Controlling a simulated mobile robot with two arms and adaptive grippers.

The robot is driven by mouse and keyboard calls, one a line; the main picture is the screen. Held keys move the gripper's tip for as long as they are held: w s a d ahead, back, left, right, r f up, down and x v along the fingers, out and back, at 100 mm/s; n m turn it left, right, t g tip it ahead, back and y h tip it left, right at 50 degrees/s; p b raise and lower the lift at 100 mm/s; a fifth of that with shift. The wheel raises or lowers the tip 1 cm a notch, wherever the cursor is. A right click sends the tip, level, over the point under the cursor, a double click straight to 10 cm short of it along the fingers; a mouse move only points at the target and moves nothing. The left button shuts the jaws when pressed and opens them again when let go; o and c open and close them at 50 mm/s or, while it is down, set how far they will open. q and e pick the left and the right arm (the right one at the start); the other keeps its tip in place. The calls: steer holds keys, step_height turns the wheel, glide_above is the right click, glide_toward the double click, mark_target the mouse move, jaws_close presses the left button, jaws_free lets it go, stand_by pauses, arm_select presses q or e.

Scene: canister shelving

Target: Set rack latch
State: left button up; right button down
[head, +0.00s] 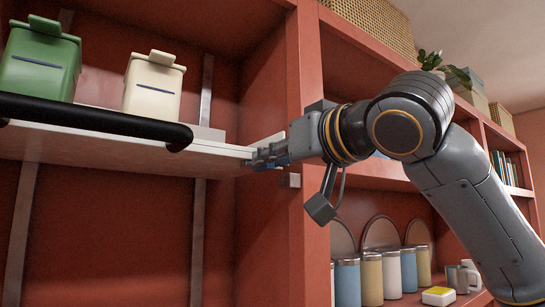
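The rack is a white pull-out shelf (120,149) with a thick black bar (90,117) along its front, set in a red cabinet bay. A green canister (40,66) and a cream canister (153,87) stand upright on it. My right gripper (262,156) reaches in from the right, its fingers at the rack's right end beside the red upright. A small blue part (283,161) shows at the fingers; I cannot tell whether it is the latch. The fingers overlap the rack end, so their opening and any grip are unclear. My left gripper is out of view.
The red upright (309,210) stands close by my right gripper, with a small grey block (290,180) just below it. Several canisters (393,274) and a yellow-topped box (438,296) stand on the lower right shelf. A plant (440,66) and baskets sit above.

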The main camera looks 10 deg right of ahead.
steer(key=d, duration=0.1)
steer(key=w+d, duration=0.1)
steer(key=d, duration=0.1)
steer(key=shift+w+r, duration=0.1)
steer(key=c, duration=1.3)
jaws_free()
steer(key=shift+c, duration=0.2)
steer(key=shift+w+d, duration=0.1)
steer(key=shift+d, duration=0.1)
steer(key=v, duration=1.2)
